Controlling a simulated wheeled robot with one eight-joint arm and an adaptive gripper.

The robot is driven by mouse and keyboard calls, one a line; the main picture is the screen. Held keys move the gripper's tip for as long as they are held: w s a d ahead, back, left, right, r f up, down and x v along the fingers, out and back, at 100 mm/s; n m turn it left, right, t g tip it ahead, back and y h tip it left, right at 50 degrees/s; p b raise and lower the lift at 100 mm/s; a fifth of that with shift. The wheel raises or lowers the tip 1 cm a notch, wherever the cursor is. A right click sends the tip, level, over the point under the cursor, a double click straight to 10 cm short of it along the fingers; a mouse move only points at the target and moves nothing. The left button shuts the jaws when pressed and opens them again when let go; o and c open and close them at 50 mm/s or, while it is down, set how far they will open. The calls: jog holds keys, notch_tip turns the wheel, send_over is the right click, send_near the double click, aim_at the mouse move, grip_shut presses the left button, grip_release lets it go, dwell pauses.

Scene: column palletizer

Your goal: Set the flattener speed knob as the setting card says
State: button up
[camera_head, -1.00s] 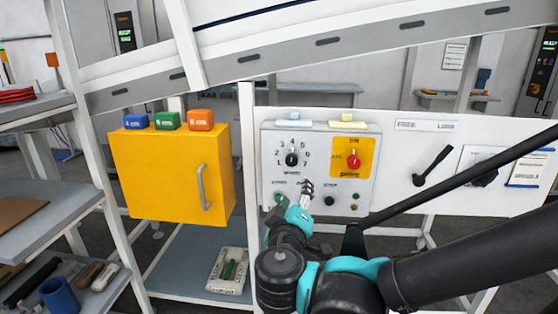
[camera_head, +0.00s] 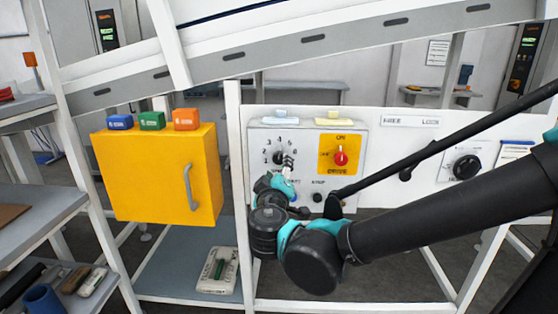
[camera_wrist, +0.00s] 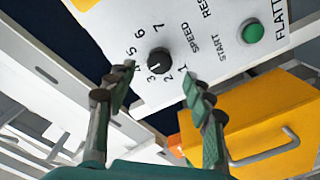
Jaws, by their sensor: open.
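The black flattener speed knob (camera_head: 278,157) sits on a grey control box (camera_head: 257,137) inside a ring of numbers. In the wrist view the knob (camera_wrist: 158,61) is beyond and between the fingertips, beside the printed word SPEED. Its white mark seems to point near the 3, but it is small. In the wrist view my gripper (camera_wrist: 158,78) is open and empty, with fingers apart on either side. I cannot tell which card is the setting card; no setting is readable.
A red knob on a yellow plate (camera_head: 340,141) is right of the dial. A green start button (camera_wrist: 253,32) is on the same box. A yellow cabinet (camera_head: 150,180) stands left. A black rotary switch (camera_head: 466,167) and a notice (camera_head: 515,150) are on the right panel.

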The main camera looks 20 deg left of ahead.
aim_at(279, 160)
jog(key=x, duration=0.6)
jog(key=shift+w, duration=0.3)
jog(key=shift+c, duration=0.4)
jog(key=c, duration=1.1)
jog(key=n, duration=0.3)
jog(key=shift+n, duration=2.3)
